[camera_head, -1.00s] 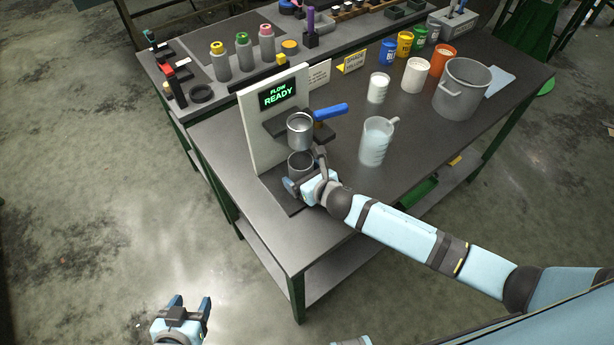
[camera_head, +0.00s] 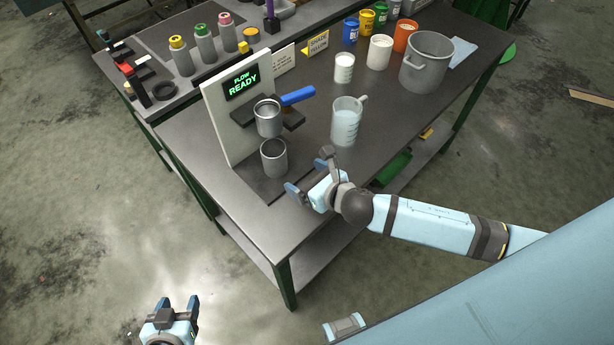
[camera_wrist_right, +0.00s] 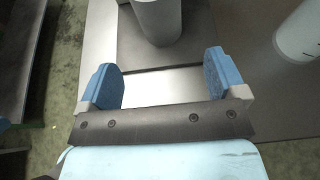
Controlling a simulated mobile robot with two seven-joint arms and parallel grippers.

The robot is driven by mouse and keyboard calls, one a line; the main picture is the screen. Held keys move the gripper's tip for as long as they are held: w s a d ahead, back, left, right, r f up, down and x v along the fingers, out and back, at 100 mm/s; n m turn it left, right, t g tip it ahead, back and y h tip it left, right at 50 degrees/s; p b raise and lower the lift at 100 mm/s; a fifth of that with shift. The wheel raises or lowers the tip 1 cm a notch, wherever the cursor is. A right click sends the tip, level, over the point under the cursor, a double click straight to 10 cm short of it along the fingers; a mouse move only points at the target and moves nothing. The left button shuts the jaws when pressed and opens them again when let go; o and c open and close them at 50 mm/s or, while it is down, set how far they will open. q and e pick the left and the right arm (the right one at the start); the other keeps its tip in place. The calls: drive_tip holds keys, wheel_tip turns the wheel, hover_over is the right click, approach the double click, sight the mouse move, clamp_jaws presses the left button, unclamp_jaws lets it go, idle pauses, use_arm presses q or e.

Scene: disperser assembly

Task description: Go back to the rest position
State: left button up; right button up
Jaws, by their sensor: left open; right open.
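My right gripper (camera_head: 310,176) is open and empty over the front edge of the dark table (camera_head: 238,205). In the right wrist view, its blue fingers (camera_wrist_right: 163,85) are spread apart with nothing between them. A metal cup (camera_head: 274,157) stands just beyond it on the base of the flow stand, apart from the fingers; it also shows at the top of the right wrist view (camera_wrist_right: 158,18). My left gripper (camera_head: 180,305) is open and empty, low over the floor at the bottom left, away from the table.
The flow stand (camera_head: 217,118) reads "FLOW READY" and has a metal cup with a blue handle (camera_head: 297,96). A glass jug (camera_head: 346,122), white cup (camera_head: 344,68) and grey pot (camera_head: 427,62) stand on the table. Bottles (camera_head: 204,45) are at the back left. The floor is open in front.

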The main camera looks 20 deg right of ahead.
idle(0.4)
drive_tip(key=shift+s+a+f+m, duration=0.15)
drive_tip(key=shift+s+a+m, duration=0.15)
drive_tip(key=shift+m, duration=0.4)
drive_tip(key=s+m, duration=0.1)
drive_tip(key=m, duration=0.2)
drive_tip(key=s+a+m, duration=0.1)
drive_tip(key=m, duration=0.2)
drive_tip(key=s+f+m+g+p, duration=0.1)
drive_tip(key=m, duration=0.2)
drive_tip(key=shift+s+a+m, duration=0.15)
drive_tip(key=shift+s+m, duration=0.15)
drive_tip(key=s+m, duration=0.1)
drive_tip(key=m, duration=0.1)
drive_tip(key=s+m, duration=0.1)
drive_tip(key=m, duration=0.2)
drive_tip(key=f+m, duration=0.1)
drive_tip(key=m, duration=0.1)
drive_tip(key=shift+s, duration=0.4)
drive_tip(key=s+d+f+m+h+p, duration=0.1)
drive_tip(key=s+m, duration=0.3)
drive_tip(key=m, duration=0.5)
drive_tip(key=s+d+f+m, duration=0.2)
drive_tip(key=s+d+m, duration=0.1)
drive_tip(key=m, duration=0.7)
drive_tip(key=shift+s+d+g+h+p, duration=0.3)
drive_tip(key=shift+s+d+h+p, duration=0.1)
drive_tip(key=shift+s, duration=0.45)
drive_tip(key=shift+f, duration=0.1)
